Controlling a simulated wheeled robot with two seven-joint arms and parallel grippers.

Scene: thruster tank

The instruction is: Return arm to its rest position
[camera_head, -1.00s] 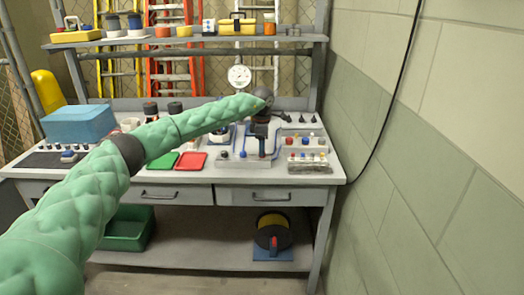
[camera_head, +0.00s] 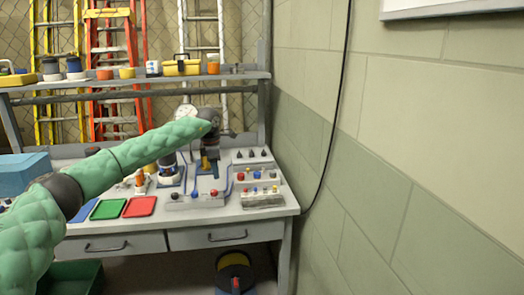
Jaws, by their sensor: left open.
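My left arm, in a green quilted sleeve, comes in from the lower left and reaches over the workbench (camera_head: 215,208). My left gripper (camera_head: 209,165) points down at the end of it, over the back right part of the bench, by the fixture with blue tubing. It is open. Its fingertips are small and partly merge with the fixture behind, so I cannot tell whether they touch anything. My right gripper and arm are not in view.
A green mat (camera_head: 108,209) and a red mat (camera_head: 140,206) lie at the bench front. A block with knobs (camera_head: 262,197) is at the right. A blue box (camera_head: 22,174) is at the left. The block wall (camera_head: 430,150) closes off the right. A shelf (camera_head: 130,87) runs above.

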